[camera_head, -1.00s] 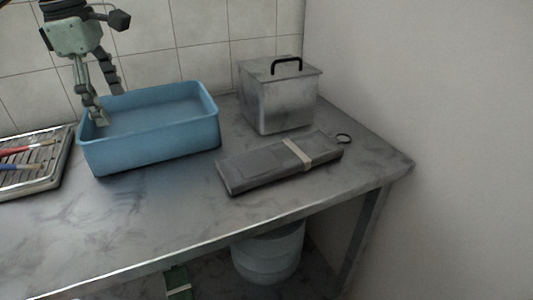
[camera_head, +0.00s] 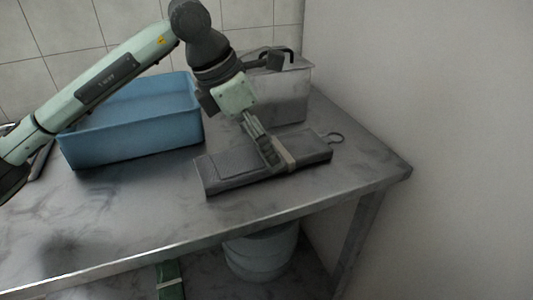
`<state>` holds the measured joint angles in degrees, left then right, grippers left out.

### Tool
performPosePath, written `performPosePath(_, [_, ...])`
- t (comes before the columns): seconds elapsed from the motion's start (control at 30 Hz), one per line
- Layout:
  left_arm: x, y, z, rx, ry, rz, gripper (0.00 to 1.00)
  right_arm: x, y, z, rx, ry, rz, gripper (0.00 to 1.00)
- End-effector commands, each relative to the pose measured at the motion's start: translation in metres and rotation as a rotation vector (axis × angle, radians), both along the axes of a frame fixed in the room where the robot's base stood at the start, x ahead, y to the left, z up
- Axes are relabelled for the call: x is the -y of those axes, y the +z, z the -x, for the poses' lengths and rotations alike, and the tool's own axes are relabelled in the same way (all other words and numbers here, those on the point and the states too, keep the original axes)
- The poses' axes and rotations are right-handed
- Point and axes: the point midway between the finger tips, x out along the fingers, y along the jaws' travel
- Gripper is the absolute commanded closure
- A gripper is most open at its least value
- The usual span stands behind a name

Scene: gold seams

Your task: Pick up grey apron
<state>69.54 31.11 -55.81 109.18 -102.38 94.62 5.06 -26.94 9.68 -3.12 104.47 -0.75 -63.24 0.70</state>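The grey apron (camera_head: 226,171) lies folded into a flat, long bundle on the metal table, with a pale band around it and a dark loop (camera_head: 335,137) at its right end. My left gripper (camera_head: 270,155) comes down over the apron from above, its fingers at the apron's upper face beside the pale band (camera_head: 287,158). The fingers overlap the apron in the picture. Whether they touch it or close on it is not clear. My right gripper is not in view.
A blue basin (camera_head: 135,142) stands left of the apron, partly behind my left arm. A metal box (camera_head: 290,92) with a black handle stands behind the apron. The table's front edge (camera_head: 250,223) is close. A bucket (camera_head: 262,254) and a green item (camera_head: 171,281) are below.

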Motion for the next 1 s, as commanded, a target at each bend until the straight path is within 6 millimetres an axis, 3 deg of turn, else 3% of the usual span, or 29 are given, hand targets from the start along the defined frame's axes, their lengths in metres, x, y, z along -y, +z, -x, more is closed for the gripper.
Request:
performPosePath(0.13, [0.0048,-0.0123,-0.0024,0.0,0.0,0.0,0.0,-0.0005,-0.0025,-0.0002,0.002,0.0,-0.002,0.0])
performPosePath(0.37, [0.0052,-0.0137,-0.0028,0.001,0.0,0.0,0.0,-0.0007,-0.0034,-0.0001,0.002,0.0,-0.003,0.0])
performPosePath(0.87, [0.0051,-0.0132,-0.0027,0.001,-0.001,-0.001,0.61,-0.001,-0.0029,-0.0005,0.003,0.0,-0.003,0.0])
performPosePath(1.0, [0.0052,-0.0126,-0.0029,0.003,0.0,0.001,0.61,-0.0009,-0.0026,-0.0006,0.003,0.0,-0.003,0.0])
